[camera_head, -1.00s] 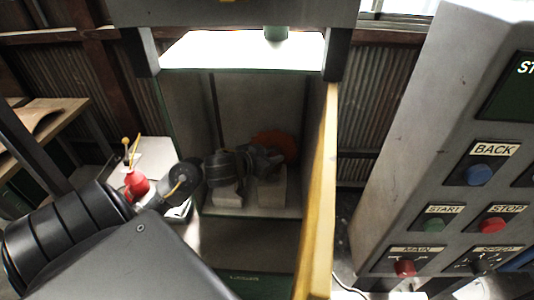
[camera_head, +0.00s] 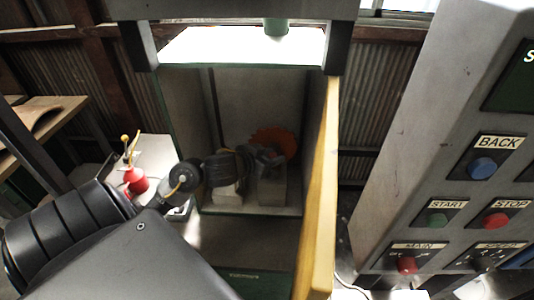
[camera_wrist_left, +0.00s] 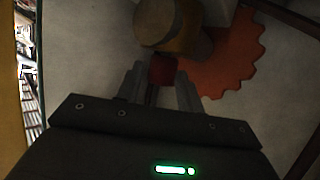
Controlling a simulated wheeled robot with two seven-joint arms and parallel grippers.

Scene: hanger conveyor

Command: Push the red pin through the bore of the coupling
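The red pin (camera_wrist_left: 163,70) shows as a short red block between the fingertips of my left gripper (camera_wrist_left: 160,88) in the left wrist view. The fingers appear shut on it. Just beyond its end is a tan, round-ended cylinder (camera_wrist_left: 168,25), probably the coupling. I cannot tell whether pin and cylinder touch, and no bore is visible. In the head view my left gripper (camera_head: 262,159) is inside the open cabinet, in front of an orange toothed disc (camera_head: 275,137). The disc also shows in the left wrist view (camera_wrist_left: 232,62). My right gripper is not in view.
The cabinet has a yellow-edged door or panel (camera_head: 322,190) on its right. Pale blocks (camera_head: 272,188) stand on its floor below my wrist. A button console (camera_head: 420,160) stands at the right.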

